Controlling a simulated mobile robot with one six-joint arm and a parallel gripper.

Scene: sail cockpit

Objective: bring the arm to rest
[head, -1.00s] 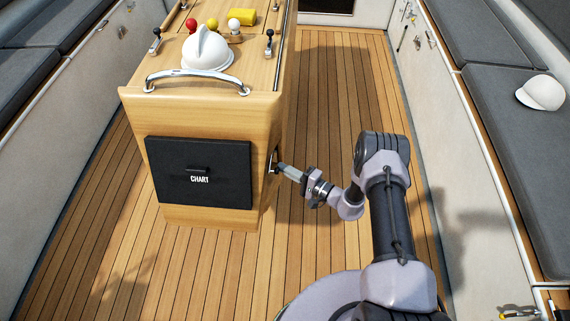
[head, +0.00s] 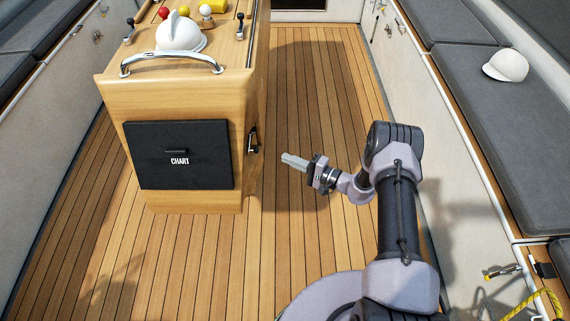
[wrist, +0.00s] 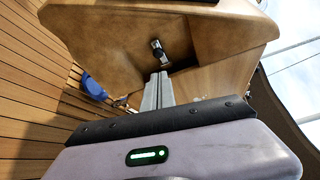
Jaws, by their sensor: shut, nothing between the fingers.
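My gripper (head: 293,161) is shut and empty in the head view. It hangs above the teak floor, to the right of the wooden console (head: 185,95) and apart from it. My arm bends at the elbow and reaches left from the right of the picture. In the wrist view the shut fingers (wrist: 158,90) point towards the console's side (wrist: 110,38). A small dark handle with a metal plate (wrist: 158,50) is on that side, just beyond the fingertips. The same handle shows in the head view (head: 252,139).
The console bears a black CHART panel (head: 180,155), a chrome rail (head: 172,62), a white dome (head: 181,34) and levers. A white cap (head: 506,66) lies on the right bench (head: 490,110). A yellow rope (head: 530,303) is at the lower right. The teak floor (head: 310,90) beyond my gripper is clear.

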